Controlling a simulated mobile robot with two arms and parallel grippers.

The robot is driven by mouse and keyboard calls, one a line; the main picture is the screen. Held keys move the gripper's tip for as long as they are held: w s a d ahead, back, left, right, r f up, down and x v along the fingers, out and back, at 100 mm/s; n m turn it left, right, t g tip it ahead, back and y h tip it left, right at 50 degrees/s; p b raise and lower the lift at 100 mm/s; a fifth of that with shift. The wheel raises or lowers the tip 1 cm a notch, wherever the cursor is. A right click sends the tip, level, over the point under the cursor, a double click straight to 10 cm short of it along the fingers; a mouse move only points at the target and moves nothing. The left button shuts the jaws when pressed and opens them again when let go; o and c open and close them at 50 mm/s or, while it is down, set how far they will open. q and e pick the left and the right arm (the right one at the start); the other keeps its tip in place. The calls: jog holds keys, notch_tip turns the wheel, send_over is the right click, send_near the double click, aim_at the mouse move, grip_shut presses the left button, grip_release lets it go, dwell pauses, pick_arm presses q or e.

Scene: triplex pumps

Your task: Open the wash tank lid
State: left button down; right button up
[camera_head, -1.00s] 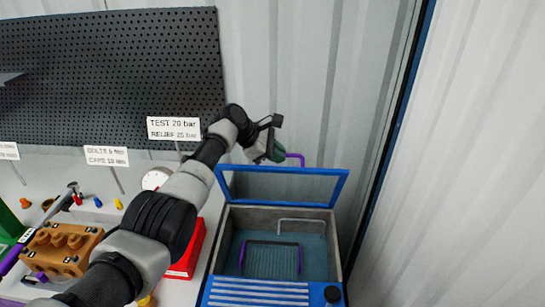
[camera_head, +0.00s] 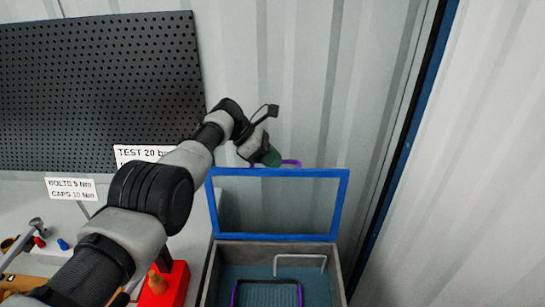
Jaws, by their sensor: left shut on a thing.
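The wash tank (camera_head: 211,278) stands at the bottom centre, its open top showing a blue-green inside with a grey bar and a purple-and-black handled basket (camera_head: 267,284). Its blue-framed lid (camera_head: 343,207) stands raised, nearly upright, at the tank's back edge. A purple handle (camera_head: 291,163) shows at the lid's top edge. My left gripper (camera_head: 274,160) is at that handle and shut on it; its fingertips are partly hidden. My right gripper is out of view.
A red block (camera_head: 176,283) stands on the bench left of the tank. Label signs (camera_head: 70,188) and a dark pegboard (camera_head: 100,90) are at the left. A corrugated wall (camera_head: 300,80) is close behind the lid.

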pick_arm(q)
jog(key=shift+s+f, duration=0.1)
jog(key=shift+f, duration=0.1)
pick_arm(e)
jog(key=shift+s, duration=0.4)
pick_arm(q)
jog(key=c, duration=1.2)
grip_release()
jog(key=shift+o, duration=0.2)
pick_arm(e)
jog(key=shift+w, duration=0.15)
pick_arm(q)
jog(key=shift+r, duration=0.1)
jog(key=shift+a+r, duration=0.1)
jog(key=shift+r, duration=0.05)
jog(key=p+v, duration=0.3)
jog(key=v, duration=0.7)
jog(key=shift+a+p, duration=0.15)
jog(key=shift+p, duration=0.2)
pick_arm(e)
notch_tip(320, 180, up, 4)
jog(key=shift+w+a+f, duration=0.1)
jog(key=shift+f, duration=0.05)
